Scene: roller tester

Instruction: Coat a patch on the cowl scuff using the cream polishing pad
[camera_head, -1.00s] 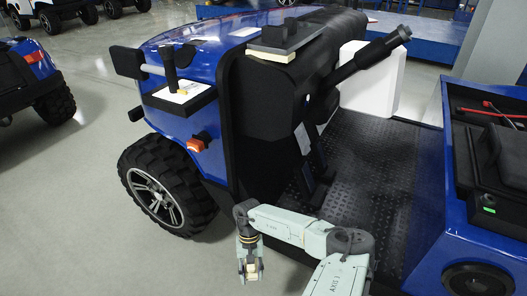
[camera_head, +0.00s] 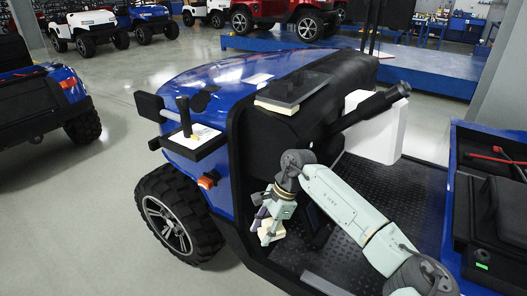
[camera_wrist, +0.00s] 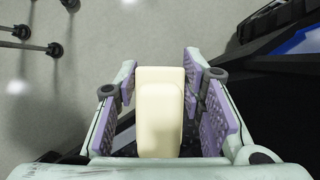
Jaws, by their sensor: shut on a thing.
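My gripper (camera_head: 267,213) is shut on the cream polishing pad (camera_head: 271,235), beside the cart's open footwell. In the wrist view the cream pad (camera_wrist: 160,112) is upright between the purple-lined fingers (camera_wrist: 160,105), its far end sticking out past them. A dark patch (camera_head: 203,99) on the blue cowl (camera_head: 238,84) lies behind the black upright handle; it may be the scuff, but I cannot be sure. The gripper is lower than the cowl, to its right and nearer to me, and the pad is clear of it.
A black-edged tray (camera_head: 191,141) with a white sheet and a black handle (camera_head: 184,115) juts from the cowl's near side. A dark flat slab (camera_head: 295,88) on a cream block lies on the dash. The steering column (camera_head: 375,108) and a white panel (camera_head: 372,138) stand right of it.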

